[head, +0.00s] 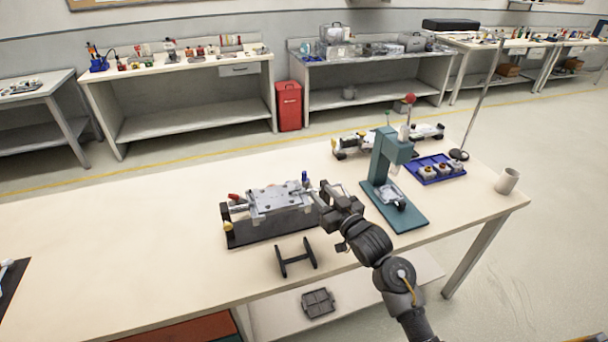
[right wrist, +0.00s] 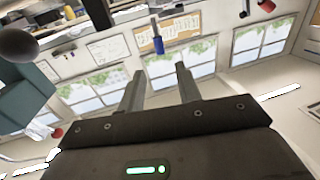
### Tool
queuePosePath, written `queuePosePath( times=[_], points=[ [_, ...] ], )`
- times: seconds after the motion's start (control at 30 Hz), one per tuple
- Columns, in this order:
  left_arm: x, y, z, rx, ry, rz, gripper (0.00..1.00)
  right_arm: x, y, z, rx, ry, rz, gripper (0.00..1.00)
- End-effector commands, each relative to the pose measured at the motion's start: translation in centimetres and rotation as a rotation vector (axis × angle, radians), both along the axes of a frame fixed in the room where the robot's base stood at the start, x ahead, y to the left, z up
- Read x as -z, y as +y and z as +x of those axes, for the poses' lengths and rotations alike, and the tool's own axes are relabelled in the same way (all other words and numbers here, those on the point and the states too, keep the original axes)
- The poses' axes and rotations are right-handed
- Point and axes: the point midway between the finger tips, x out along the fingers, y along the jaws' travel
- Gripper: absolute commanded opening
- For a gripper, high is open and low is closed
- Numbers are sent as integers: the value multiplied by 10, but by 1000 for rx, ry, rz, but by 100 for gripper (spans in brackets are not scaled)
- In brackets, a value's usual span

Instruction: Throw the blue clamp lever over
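The blue clamp lever (head: 304,176) stands upright at the right end of a grey clamping fixture (head: 262,228) on the near bench. In the right wrist view the blue lever (right wrist: 158,44) shows just beyond the gap between my fingertips, apart from both. My right gripper (head: 322,196) is at the fixture's right end, close to the lever. The right wrist view shows its two fingers (right wrist: 159,72) apart with nothing between them. A red lever (head: 234,197) is at the fixture's left end. My left gripper is not in view.
A black H-shaped stand (head: 296,259) is in front of the fixture.

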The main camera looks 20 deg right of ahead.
Motion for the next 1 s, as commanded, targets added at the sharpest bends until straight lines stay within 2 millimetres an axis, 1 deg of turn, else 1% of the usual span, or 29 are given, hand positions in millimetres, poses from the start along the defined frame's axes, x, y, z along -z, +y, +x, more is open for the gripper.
queuePosePath(
  times=[0.17, 0.27, 0.5, 0.7, 0.83, 1.0],
  points=[
    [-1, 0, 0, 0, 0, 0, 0, -1, 1, 4, 0, 0, 1, 34],
    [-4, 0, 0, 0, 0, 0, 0, -2, 4, 15, 0, -1, 1, 34],
    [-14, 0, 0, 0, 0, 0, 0, -3, 16, 59, 0, 1, 1, 34],
    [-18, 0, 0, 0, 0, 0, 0, -1, 24, 89, 0, 1, 1, 34],
    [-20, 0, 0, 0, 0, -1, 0, 0, 27, 99, 0, 1, 0, 34],
    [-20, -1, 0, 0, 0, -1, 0, 0, 28, 104, 0, 1, 0, 34]
  ],
)
